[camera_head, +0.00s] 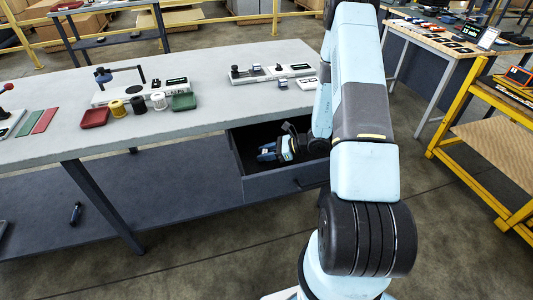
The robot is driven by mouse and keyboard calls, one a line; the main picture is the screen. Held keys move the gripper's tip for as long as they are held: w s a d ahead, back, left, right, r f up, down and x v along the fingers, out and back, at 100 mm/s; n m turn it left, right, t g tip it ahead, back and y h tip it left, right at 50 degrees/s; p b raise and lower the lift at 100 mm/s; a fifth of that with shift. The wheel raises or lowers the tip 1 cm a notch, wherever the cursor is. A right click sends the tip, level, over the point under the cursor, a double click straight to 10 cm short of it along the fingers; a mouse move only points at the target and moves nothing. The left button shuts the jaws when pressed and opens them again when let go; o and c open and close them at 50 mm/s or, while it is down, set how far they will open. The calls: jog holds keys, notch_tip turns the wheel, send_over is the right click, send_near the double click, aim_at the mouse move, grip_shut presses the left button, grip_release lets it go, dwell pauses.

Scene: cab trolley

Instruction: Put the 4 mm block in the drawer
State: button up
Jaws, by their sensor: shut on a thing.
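The drawer (285,184) under the table's front edge is pulled open. My gripper (267,153) reaches into the drawer opening from the right and points left. It is shut on a small block, of which I make out only a little blue and grey at the fingertips. No size mark is readable, and I cannot tell whether the block touches the drawer floor. My arm covers the drawer's right end.
The grey table (200,122) holds a red tray (94,117), a green tray (184,102), several spools (138,105) and a white fixture with small blocks (272,74). A yellow rack (470,140) stands at the right. A dark lower shelf (160,210) lies left of the drawer.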

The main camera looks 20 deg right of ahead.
jog(key=o, duration=1.1)
jog(key=v, duration=1.2)
jog(key=s+a+r+n+g+h, duration=0.1)
jog(key=s+a+r+n+g, duration=0.2)
jog(key=r, duration=0.4)
jog(key=s+a+r+n+g+h, duration=0.1)
jog(key=s+a+r+n+h, duration=0.15)
jog(key=r+n, duration=0.4)
jog(key=s+a+r+n+g+h, duration=0.1)
jog(key=s+a+r+n, duration=0.15)
jog(key=r, duration=0.65)
jog(key=s+r+n+t+h, duration=0.5)
jog(key=s+r+n+h, duration=0.3)
jog(key=s+r, duration=0.7)
notch_tip(320, 180, up, 2)
jog(key=n, duration=0.2)
jog(key=shift+s+a+r+n, duration=0.2)
jog(key=shift+s+a+n, duration=0.05)
jog(key=shift+a+n, duration=0.05)
